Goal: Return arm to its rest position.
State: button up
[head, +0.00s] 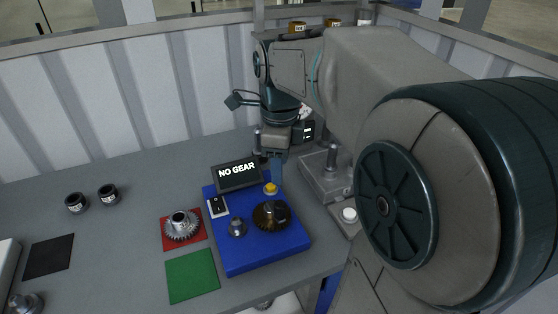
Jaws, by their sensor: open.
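My arm reaches in from the right and covers much of the right half of the head view. Its wrist hangs over the back of the blue drive unit (240,262). My gripper (276,174) points down just above and behind the unit's yellow button (270,188). It is open and I see nothing held in it, though its fingertips are small and partly overlapped. The unit's display (237,174) reads "NO GEAR". A dark brown gear (266,217) sits on the unit, with a bare metal peg (237,228) to its left.
A metal gear (182,226) rests on a red mat (203,237). A green mat (192,276) and black mat (48,257) are empty. Two dark rings (92,199) stand at left. A grey fixture (318,181) stands right of the gripper. A ribbed wall (120,110) closes the back.

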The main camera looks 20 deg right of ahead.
dwell(0.5)
jog(key=s+a+f+n+t, duration=0.1)
jog(key=s+n, duration=0.4)
jog(key=n, duration=0.7)
jog(key=s+a+f+n+t, duration=0.2)
jog(key=s+f+n, duration=0.3)
jog(key=n, duration=0.7)
jog(key=shift+s+a+f+n, duration=0.2)
jog(key=shift+s+a+n, duration=0.1)
jog(key=shift+a, duration=0.55)
jog(key=shift+c, duration=1.3)
